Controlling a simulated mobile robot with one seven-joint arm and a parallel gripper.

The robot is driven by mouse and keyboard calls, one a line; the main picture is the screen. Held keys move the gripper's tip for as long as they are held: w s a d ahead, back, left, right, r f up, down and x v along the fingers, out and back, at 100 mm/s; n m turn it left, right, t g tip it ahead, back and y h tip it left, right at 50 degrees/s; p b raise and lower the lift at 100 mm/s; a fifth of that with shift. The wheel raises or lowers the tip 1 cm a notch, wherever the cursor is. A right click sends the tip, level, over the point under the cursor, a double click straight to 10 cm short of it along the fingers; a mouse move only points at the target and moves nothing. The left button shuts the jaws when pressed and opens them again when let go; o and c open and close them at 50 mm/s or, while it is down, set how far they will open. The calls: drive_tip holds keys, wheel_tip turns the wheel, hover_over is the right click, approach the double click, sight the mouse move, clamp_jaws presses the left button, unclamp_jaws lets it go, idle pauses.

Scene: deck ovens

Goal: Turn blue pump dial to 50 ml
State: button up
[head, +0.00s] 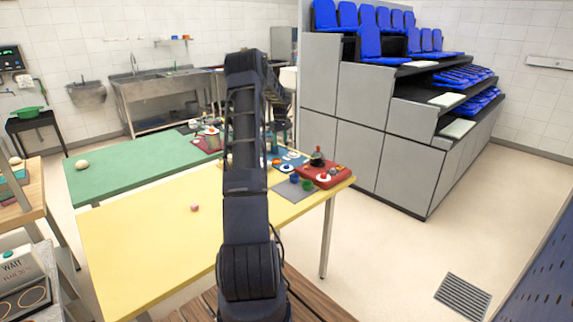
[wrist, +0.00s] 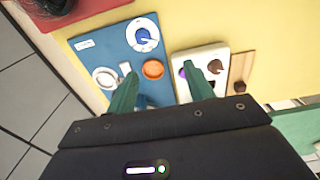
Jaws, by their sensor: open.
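A blue board (wrist: 119,48) lies on the yellow table in the wrist view. Near its top edge is a round white dial with a blue knob (wrist: 143,36); its scale marks are too small to read. An orange round part (wrist: 153,69) and a white disc (wrist: 105,77) are on the same board. My gripper (wrist: 158,70) is open, with its two green fingers apart and nothing seen between them but board and table. The blue dial is beyond the fingertips, apart from them. In the head view my arm hides most of the gripper; the blue board (head: 292,157) shows partly beside it.
A white panel (wrist: 210,57) with purple and brown knobs lies right of the blue board, beside a wooden strip (wrist: 241,72). In the head view a red board (head: 337,177) with a dark bottle (head: 318,157) sits nearby. The yellow table (head: 140,235) is mostly clear.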

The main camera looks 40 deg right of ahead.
sight(287, 165)
drive_tip(key=d+f, duration=0.1)
drive_tip(key=f, duration=0.3)
drive_tip(key=d+f, duration=0.1)
drive_tip(key=f, duration=0.4)
drive_tip(key=s+d+f, duration=0.1)
drive_tip(key=f, duration=0.4)
drive_tip(key=shift+d+f, duration=0.25)
drive_tip(key=shift+d, duration=0.1)
drive_tip(key=shift+c, duration=0.4)
drive_tip(key=c, duration=0.9)
